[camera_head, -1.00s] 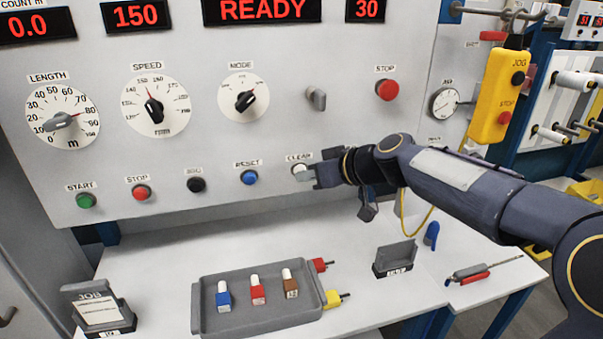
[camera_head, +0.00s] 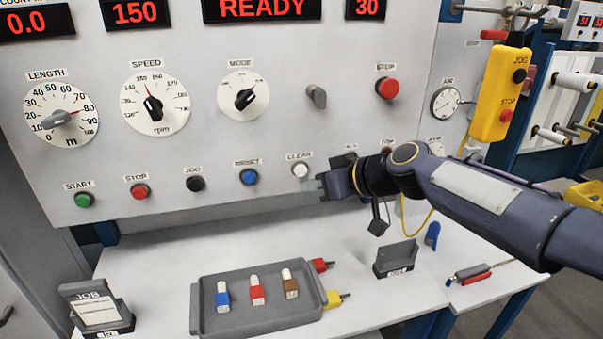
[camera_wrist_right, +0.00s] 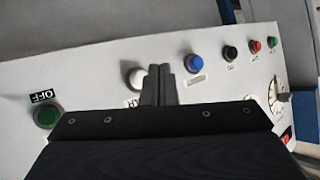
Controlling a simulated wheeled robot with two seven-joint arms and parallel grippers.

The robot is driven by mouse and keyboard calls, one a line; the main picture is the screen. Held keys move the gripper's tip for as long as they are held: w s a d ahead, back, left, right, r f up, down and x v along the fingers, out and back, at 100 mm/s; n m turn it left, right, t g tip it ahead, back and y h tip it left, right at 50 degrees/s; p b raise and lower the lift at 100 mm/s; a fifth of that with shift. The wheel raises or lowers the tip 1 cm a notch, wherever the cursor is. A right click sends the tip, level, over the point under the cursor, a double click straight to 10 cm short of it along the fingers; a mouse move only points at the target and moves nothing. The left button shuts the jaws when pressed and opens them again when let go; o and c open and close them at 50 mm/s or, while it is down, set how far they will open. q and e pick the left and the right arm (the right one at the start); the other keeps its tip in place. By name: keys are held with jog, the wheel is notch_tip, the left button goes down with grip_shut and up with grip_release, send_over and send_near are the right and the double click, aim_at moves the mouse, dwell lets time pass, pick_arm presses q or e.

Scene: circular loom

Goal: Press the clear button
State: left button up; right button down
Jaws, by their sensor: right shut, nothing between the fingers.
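The white clear button (camera_head: 300,170) is on the grey control panel, under the label CLEAR. It also shows in the right wrist view (camera_wrist_right: 137,77), partly behind my fingertips. My right gripper (camera_head: 322,186) is to the right of the button and a little below it, apart from it in the head view. In the right wrist view its two fingers (camera_wrist_right: 158,85) are together, with nothing between them. My left gripper is in neither view.
The blue reset button (camera_head: 249,177) is left of the clear button, with black, red and green buttons further left. A red stop button (camera_head: 388,88) is higher up. Below, a grey tray (camera_head: 262,325) with small bottles and a job card holder (camera_head: 97,308) stand on the table.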

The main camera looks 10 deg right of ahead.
jog(key=s, duration=0.2)
jog(key=shift+s, duration=0.35)
dwell(2.2)
